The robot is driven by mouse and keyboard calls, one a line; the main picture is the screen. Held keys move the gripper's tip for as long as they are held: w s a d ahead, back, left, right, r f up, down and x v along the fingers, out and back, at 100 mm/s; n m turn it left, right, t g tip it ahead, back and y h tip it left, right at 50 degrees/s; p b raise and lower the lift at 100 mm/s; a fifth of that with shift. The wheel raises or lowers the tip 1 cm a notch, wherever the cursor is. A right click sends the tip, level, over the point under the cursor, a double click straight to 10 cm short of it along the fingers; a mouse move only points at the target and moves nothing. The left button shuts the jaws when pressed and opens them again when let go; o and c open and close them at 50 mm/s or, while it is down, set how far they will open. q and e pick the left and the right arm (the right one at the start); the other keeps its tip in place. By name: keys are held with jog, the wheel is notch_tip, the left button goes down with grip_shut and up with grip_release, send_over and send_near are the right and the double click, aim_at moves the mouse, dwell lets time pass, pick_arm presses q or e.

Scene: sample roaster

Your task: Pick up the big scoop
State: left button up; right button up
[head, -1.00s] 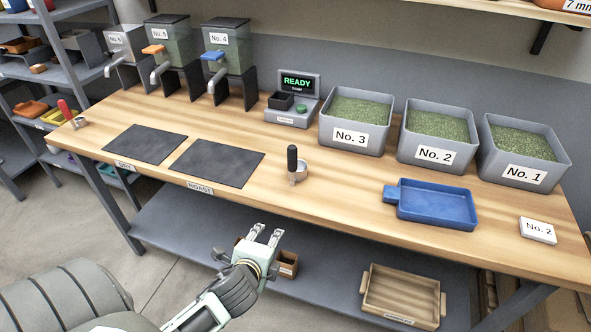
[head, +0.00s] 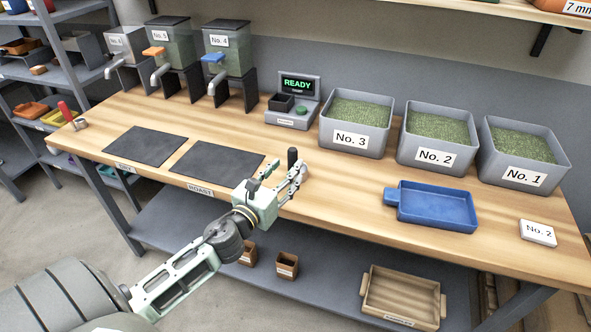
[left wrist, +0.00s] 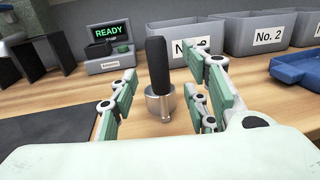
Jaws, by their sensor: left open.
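The scoop with a black upright handle (head: 292,156) and a metal cup stands on the bench, right of the dark mats; the gripper hides most of its cup in the head view. In the left wrist view its handle (left wrist: 157,64) and round metal cup (left wrist: 161,102) show between the two fingers. My left gripper (head: 286,171) is open at the bench's front edge, its fingers toward the scoop, one on each side in the wrist view. I cannot tell whether they touch it. A smaller-looking scoop with a red handle (head: 66,111) stands at the bench's left end. My right gripper is out of view.
Behind the scoop are a scale (head: 294,108) reading READY and the No. 3 bin (head: 350,141). Two dark mats (head: 216,163) lie to its left, a blue tray (head: 436,205) to its right. The bench between scoop and blue tray is clear.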

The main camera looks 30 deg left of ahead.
aim_at(290, 165)
pick_arm(q)
jog(key=w, duration=0.3)
jog(key=w+p, duration=0.1)
jog(key=w, duration=0.1)
jog(key=shift+w+a+f, duration=0.1)
jog(key=shift+a+f, duration=0.05)
jog(key=shift+a, duration=0.15)
grip_shut()
